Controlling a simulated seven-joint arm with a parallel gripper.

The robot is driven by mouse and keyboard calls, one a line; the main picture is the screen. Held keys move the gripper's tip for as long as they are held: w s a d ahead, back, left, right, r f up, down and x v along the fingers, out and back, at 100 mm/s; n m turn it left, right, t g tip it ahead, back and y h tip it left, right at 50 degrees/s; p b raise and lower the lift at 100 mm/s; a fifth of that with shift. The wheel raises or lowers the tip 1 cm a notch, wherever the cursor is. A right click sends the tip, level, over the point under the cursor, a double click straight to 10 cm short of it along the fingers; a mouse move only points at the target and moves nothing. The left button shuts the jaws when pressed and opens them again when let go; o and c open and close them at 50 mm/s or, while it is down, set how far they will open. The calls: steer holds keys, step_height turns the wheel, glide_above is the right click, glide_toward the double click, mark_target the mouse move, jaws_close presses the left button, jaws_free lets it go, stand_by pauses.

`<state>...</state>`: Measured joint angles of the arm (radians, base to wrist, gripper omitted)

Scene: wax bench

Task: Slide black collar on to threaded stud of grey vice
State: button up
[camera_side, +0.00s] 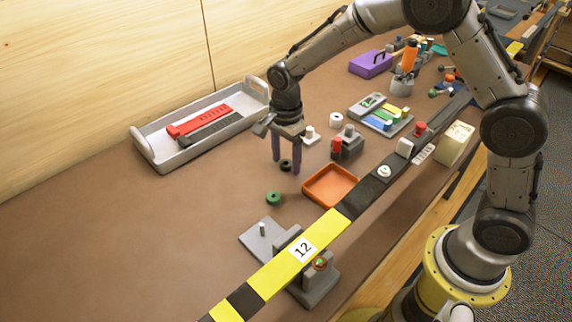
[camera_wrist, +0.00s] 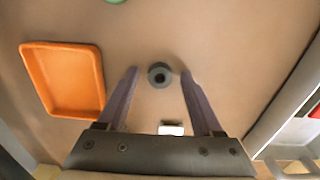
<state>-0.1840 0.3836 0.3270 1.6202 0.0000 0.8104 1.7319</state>
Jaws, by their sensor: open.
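The black collar (camera_side: 285,166) lies flat on the brown bench, below and between my fingers in the side view. In the wrist view the collar (camera_wrist: 152,74) shows as a dark ring, with its hole facing up. My gripper (camera_side: 286,169) points down and is open, one finger on each side of the collar; the wrist view shows gaps between the collar and both fingertips (camera_wrist: 159,73). A grey vice-like body (camera_side: 318,285) sits at the bench's front edge. Beside it, a pale upright stud (camera_side: 263,229) stands bare on a grey plate (camera_side: 252,240); its thread is too small to see.
A green ring (camera_side: 273,199) and an orange tray (camera_side: 331,204) lie close by. A grey block with a red cylinder (camera_side: 337,146) stands right of my gripper. A long grey tray (camera_side: 160,168) lies behind. The bench at left is clear.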

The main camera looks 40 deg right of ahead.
jaws_close()
steer(key=shift+r, duration=0.15)
steer(key=shift+r, duration=0.55)
steer(key=s+d+r, duration=0.3)
steer(key=s+r, duration=0.9)
steer(key=s, duration=0.2)
steer(key=w+a, duration=0.1)
steer(key=a, duration=0.9)
steer(key=w+a+f, duration=0.1)
steer(key=w+a, duration=0.1)
steer(key=a, duration=0.8)
steer(key=shift+f, duration=0.3)
